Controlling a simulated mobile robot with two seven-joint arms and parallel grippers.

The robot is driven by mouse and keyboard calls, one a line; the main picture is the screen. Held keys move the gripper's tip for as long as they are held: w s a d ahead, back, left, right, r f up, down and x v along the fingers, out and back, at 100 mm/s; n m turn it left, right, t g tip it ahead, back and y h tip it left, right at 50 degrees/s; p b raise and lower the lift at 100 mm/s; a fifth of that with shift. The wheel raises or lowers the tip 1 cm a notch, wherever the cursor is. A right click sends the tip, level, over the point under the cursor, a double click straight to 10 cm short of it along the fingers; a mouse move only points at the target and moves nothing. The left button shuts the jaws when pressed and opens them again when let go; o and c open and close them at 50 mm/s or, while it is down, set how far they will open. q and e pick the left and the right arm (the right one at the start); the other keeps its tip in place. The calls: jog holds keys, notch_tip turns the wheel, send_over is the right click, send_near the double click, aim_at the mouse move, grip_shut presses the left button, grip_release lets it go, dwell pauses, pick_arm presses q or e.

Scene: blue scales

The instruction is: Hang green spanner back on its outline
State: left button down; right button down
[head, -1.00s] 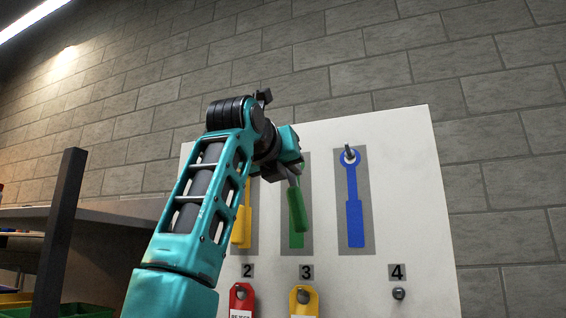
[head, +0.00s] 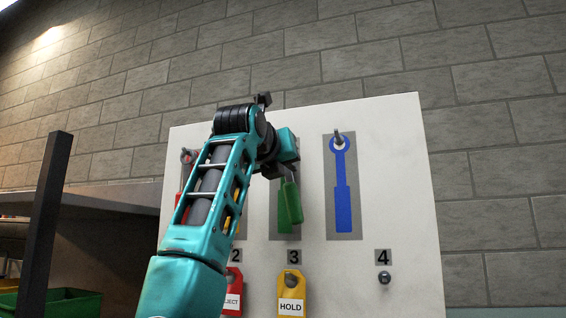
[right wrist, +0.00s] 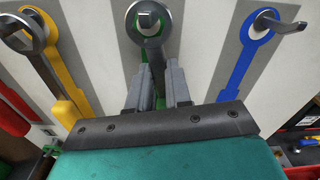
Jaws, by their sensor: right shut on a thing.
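My right gripper (head: 290,168) is shut on the green spanner in front of the white board (head: 405,200). The spanner's green handle (head: 291,203) hangs below the gripper, a little right of the green outline (head: 284,222) in the head view. In the right wrist view, my right gripper's fingers (right wrist: 160,88) are below the spanner's grey ring (right wrist: 148,20). A round peg end shows within the ring, but I cannot tell whether the peg passes through it. The green outline (right wrist: 144,80) shows behind. My left gripper is not in view.
A bare peg (right wrist: 285,24) sticks out at the blue outline (head: 343,185), right of the gripper. A yellow spanner (right wrist: 62,85) hangs on the left. Tags, including a yellow HOLD tag (head: 291,297), hang below. A dark post (head: 46,220) stands left.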

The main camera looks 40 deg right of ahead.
dwell(0.4)
jog(key=c, duration=1)
grip_release()
jog(key=shift+s+a, duration=0.1)
jog(key=shift+a, duration=0.05)
dwell(0.5)
jog(key=b+v, duration=0.1)
jog(key=v, duration=0.5)
jog(key=shift+s+a+f, duration=0.1)
jog(key=shift+s+a, duration=0.1)
jog(key=shift+a, duration=0.15)
dwell(0.8)
